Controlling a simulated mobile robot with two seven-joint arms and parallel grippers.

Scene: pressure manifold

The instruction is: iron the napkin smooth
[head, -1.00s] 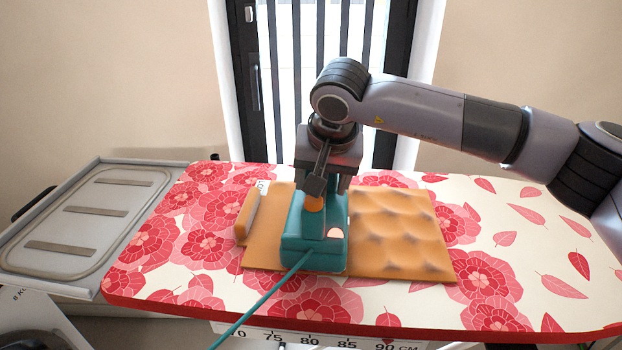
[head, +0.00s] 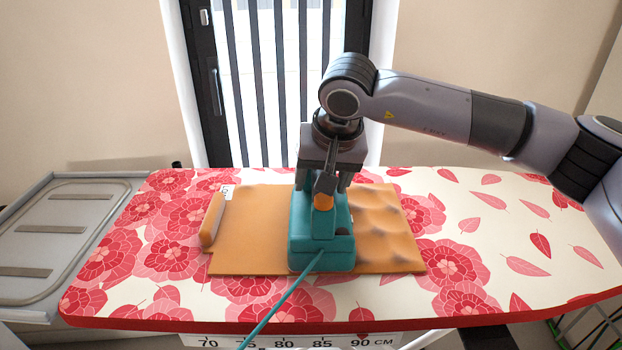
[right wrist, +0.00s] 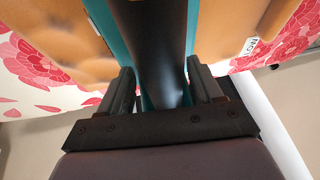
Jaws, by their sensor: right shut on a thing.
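The orange napkin (head: 240,240) lies on the ironing board (head: 480,200). Its left part looks flat and smooth. The part right of the iron (head: 322,245) is raised in several soft bumps, and the bumps also show in the right wrist view (right wrist: 62,35). The teal iron stands on the middle of the napkin and hides what is under it. My right gripper (head: 325,188) is above the iron and shut on its handle, which shows dark between the fingers in the right wrist view (right wrist: 150,50). My left gripper is out of view.
A tan rounded bar (head: 211,219) lies at the napkin's left edge. A teal cord (head: 280,305) runs from the iron over the board's front edge. A grey metal rest (head: 55,240) is at the left. The board's right side is clear.

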